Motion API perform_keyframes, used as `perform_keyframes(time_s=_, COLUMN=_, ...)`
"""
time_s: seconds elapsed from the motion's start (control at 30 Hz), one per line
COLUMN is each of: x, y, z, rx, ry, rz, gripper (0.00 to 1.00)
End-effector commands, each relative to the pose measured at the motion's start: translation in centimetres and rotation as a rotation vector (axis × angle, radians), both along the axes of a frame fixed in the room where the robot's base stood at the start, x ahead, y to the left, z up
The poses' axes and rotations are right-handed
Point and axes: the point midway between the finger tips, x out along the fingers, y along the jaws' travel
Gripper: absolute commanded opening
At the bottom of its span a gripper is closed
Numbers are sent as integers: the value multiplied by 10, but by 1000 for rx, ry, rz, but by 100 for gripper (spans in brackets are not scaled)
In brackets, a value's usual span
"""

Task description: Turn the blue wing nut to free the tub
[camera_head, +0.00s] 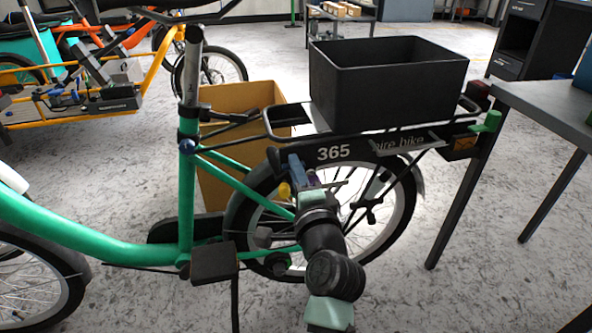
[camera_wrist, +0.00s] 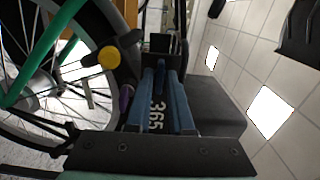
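The black tub (camera_head: 385,85) sits upright on the rear rack of a green bike in the head view. The blue wing nut (camera_wrist: 161,70) shows in the wrist view as a small blue piece at the far end of the gap between my fingers, by the dark rack panel marked 365 (camera_wrist: 157,115). My gripper (camera_head: 295,163) reaches up to this panel, below the tub's left end. In the wrist view its two blue fingers are apart, on either side of the label. Whether they touch the nut I cannot tell. In the head view the fingers hide the nut.
A yellow knob (camera_wrist: 109,57) and a purple piece (camera_wrist: 125,98) are close beside my fingers. The rear wheel (camera_head: 395,215) is just behind my wrist. A grey table (camera_head: 550,100) stands at right, and a cardboard box (camera_head: 225,140) behind the bike.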

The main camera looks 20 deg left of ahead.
Motion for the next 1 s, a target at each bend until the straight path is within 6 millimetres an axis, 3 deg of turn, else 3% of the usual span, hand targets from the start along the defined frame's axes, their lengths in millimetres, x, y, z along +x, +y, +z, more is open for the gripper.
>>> perform_keyframes(time_s=0.53, x=0, y=0, z=-1, rx=-38, ry=-26, rz=0, gripper=0)
perform_keyframes(time_s=1.0, x=0, y=-1, z=-2, rx=-336, ry=-227, rz=0, gripper=0)
